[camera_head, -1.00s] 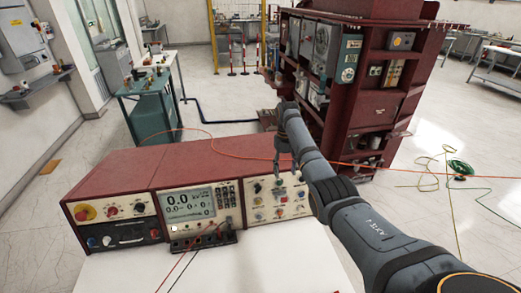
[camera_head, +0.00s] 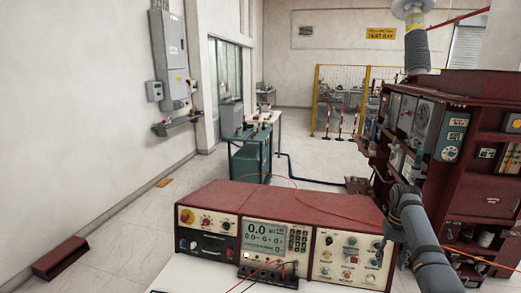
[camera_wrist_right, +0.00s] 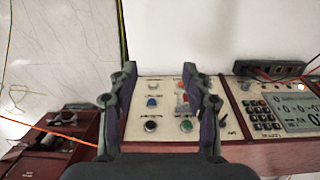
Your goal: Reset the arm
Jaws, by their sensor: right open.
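My right arm (camera_head: 425,240) comes in from the lower right in the head view. Its gripper (camera_head: 383,243) points down by the right end of the red control console (camera_head: 300,200). In the right wrist view the two fingers of the gripper (camera_wrist_right: 160,78) stand apart with nothing between them. The console's button panel (camera_wrist_right: 165,105) shows between and beyond them. I cannot tell whether the fingers touch the panel. My left gripper is not in view.
A tall red cabinet (camera_head: 490,190) with instruments stands behind my right arm. A teal bench (camera_head: 250,155) stands further back. Red and black leads (camera_head: 262,270) lie at the console's meter. A red box (camera_head: 60,258) lies on the open floor at left.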

